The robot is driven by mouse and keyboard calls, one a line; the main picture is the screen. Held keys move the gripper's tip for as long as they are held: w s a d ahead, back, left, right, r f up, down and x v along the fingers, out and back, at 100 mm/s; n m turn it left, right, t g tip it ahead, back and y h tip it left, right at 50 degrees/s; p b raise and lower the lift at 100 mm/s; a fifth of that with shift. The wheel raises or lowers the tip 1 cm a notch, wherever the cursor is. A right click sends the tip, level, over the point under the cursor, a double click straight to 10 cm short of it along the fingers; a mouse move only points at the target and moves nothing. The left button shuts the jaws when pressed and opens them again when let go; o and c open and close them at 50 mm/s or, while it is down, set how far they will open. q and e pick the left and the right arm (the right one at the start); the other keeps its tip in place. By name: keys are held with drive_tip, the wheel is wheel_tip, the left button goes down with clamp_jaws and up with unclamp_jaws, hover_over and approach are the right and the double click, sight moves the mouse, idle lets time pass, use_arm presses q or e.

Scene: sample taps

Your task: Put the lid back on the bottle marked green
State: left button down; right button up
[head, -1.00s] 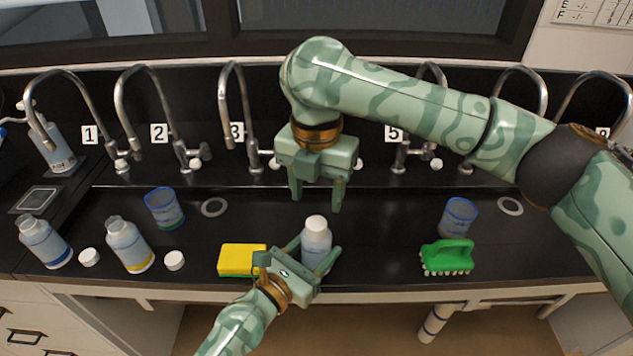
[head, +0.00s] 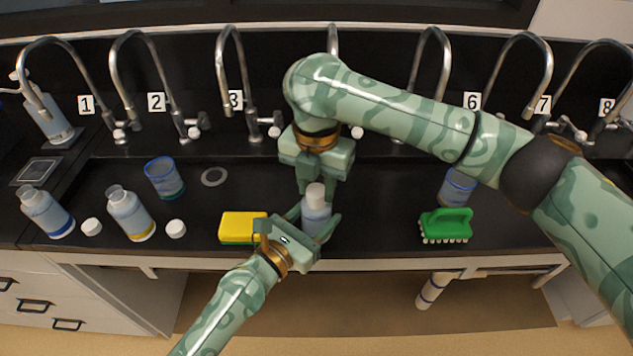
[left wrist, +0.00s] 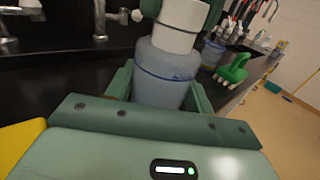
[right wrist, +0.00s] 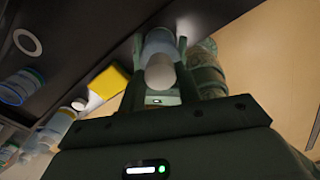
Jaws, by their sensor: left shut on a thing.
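A translucent bottle (head: 317,221) stands upright at the middle of the counter's front, with a white lid (head: 316,194) on its top. My left gripper (head: 318,229) is shut around the bottle's body, also seen in the left wrist view (left wrist: 163,90). Its lower part and any colour mark are hidden. My right gripper (head: 317,186) points down from above, its fingers on either side of the lid. The right wrist view shows the lid (right wrist: 160,72) between them; whether they press on it is unclear.
A yellow sponge (head: 242,227) lies left of the bottle, a green brush (head: 446,225) right. Farther left stand open bottles banded blue (head: 46,214) and yellow (head: 130,214), with loose white lids (head: 91,227) (head: 176,228) beside them. Beakers (head: 164,178) (head: 457,187) and taps stand behind.

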drive_tip(key=m, duration=0.8)
drive_tip(key=o, duration=1.1)
drive_tip(key=shift+o, duration=0.2)
drive_tip(key=shift+r, duration=0.1)
wheel_tip(320, 180, up, 12)
use_arm(q)
drive_tip(key=shift+c, duration=2.4)
unclamp_jaws()
